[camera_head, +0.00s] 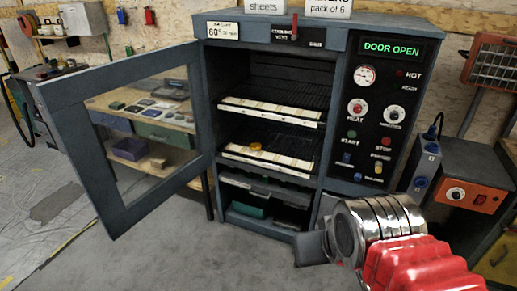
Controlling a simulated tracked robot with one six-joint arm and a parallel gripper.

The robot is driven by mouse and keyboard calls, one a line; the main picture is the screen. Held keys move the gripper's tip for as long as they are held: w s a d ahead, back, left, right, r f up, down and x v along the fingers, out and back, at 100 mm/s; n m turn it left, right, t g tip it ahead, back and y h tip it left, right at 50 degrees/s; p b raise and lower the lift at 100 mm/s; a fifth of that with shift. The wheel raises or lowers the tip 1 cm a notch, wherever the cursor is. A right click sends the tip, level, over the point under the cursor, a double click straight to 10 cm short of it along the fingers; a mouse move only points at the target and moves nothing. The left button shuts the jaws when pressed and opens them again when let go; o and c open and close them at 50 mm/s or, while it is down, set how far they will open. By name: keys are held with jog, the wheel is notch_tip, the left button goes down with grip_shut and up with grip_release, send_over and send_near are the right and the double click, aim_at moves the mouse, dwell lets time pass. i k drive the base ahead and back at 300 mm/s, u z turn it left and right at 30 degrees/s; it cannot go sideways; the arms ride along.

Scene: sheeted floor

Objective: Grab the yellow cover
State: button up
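A small yellow round piece (255,146), which looks like the yellow cover, sits on the lower rack (268,158) inside the open oven cabinet. My gripper (312,248) shows at the lower right as a dark grey block at the end of my silver and red arm. It is outside the cabinet, below and to the right of the yellow piece, and well apart from it. Only one side of the gripper shows, so its opening and anything between its fingers are hidden.
The glass door (125,140) stands swung open to the left. An upper rack (270,110) lies above the yellow piece. The control panel (376,125) reads DOOR OPEN. An orange-fronted box (470,196) stands to the right. The floor (160,255) before the door is clear.

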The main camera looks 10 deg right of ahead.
aim_at(254, 146)
jog(key=u, duration=0.6)
jog(key=i, duration=0.9)
jog(key=u, duration=0.55)
jog(key=i, duration=0.8)
jog(key=z, duration=0.5)
jog(key=i, duration=0.7)
jog(key=z, duration=0.5)
